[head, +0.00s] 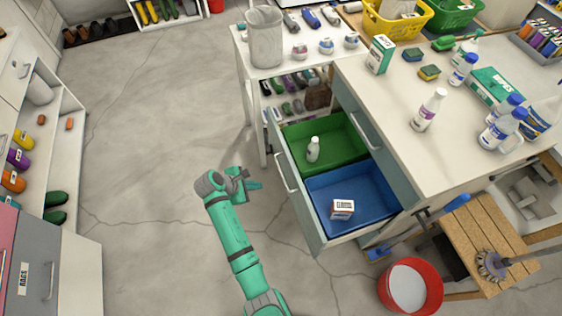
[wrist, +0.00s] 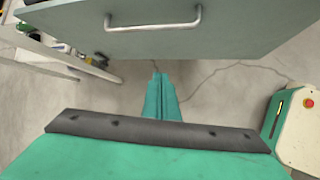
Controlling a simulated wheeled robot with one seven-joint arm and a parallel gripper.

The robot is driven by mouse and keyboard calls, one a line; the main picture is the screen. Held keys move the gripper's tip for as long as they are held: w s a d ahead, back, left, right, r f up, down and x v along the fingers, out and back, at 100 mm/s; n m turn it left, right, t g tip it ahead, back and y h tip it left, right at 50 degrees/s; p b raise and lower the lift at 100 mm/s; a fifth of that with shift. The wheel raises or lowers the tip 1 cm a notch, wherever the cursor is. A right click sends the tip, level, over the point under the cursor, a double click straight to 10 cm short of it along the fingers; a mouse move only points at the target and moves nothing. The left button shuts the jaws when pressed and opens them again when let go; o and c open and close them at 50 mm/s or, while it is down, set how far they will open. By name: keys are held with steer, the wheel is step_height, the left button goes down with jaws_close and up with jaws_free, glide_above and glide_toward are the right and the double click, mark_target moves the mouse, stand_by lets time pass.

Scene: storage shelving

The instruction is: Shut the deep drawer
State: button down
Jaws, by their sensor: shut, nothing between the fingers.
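The deep drawer (head: 316,228) stands pulled out from the grey-green cabinet. It holds a green bin (head: 343,139) with a small white bottle (head: 313,149) and a blue bin (head: 375,195) with a small white box (head: 342,209). Its front bears a bar handle (head: 286,174). My gripper (head: 257,185) is left of the drawer front, apart from it, with its fingers shut and empty. In the wrist view the shut fingers (wrist: 160,84) point toward the drawer front (wrist: 235,38), below its handle (wrist: 153,20).
A shut upper drawer with a handle (head: 367,131) is above. A red bucket (head: 410,287) and a wooden stool (head: 488,236) stand at the lower right. A white side table (head: 289,66) adjoins the cabinet. The floor (head: 150,130) to the left is clear.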

steer(key=w+r+n+g+h, duration=0.25)
steer(key=w+r, duration=0.25)
steer(key=r, duration=0.5)
glide_toward(289, 163)
step_height(289, 163, down, 4)
steer(key=shift+d+f+m+t+h, duration=0.15)
steer(key=shift+d+m+t, duration=0.1)
steer(key=shift+d, duration=0.35)
steer(key=shift+d+f+m+t+h, duration=0.1)
steer(key=shift+d+f+m+t, duration=0.1)
steer(key=shift+d, duration=0.4)
steer(key=shift+w+d, duration=0.2)
steer(key=shift+d, duration=0.3)
steer(key=shift+d, duration=0.15)
